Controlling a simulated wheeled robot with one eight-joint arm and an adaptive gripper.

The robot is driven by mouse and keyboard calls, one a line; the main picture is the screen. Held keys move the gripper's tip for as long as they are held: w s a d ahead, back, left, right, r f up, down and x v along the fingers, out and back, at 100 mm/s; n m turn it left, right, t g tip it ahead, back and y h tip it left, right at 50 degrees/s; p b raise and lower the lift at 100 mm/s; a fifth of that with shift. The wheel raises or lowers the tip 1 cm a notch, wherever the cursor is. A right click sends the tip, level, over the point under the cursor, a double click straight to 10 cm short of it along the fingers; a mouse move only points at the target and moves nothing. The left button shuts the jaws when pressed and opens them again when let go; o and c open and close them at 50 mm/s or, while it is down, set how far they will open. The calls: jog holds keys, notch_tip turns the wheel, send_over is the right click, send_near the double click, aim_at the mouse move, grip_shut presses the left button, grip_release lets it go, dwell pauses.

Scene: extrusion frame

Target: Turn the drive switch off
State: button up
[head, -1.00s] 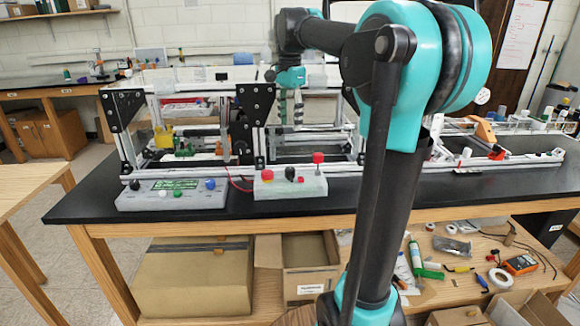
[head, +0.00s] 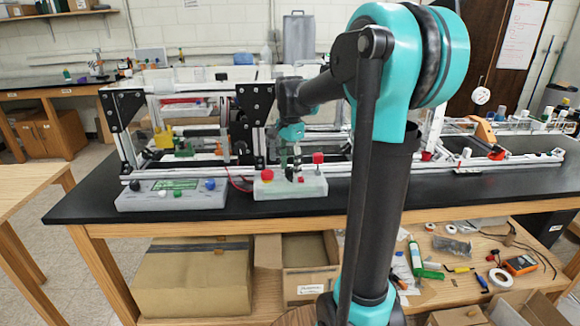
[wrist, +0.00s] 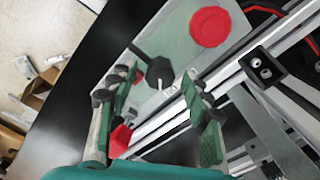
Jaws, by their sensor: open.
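The grey control box (head: 262,189) stands at the front of the black bench. It carries a red round button (head: 267,175), a black knob and a red-topped post (head: 318,158). In the wrist view the black knob (wrist: 160,71) has a pale lever or mark and lies between my fingertips, with the red button (wrist: 210,27) beyond and a red part (wrist: 120,138) by the left finger. My gripper (head: 291,172) is open, pointing down over the box. Its green-padded fingers (wrist: 160,84) stand apart on both sides of the knob; contact cannot be told. I cannot tell which control is the drive switch.
The aluminium extrusion frame (head: 200,165) runs close behind the box. A red wire (head: 238,183) runs near the control box. The bench front edge is clear.

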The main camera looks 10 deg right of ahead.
grip_shut()
dwell(0.4)
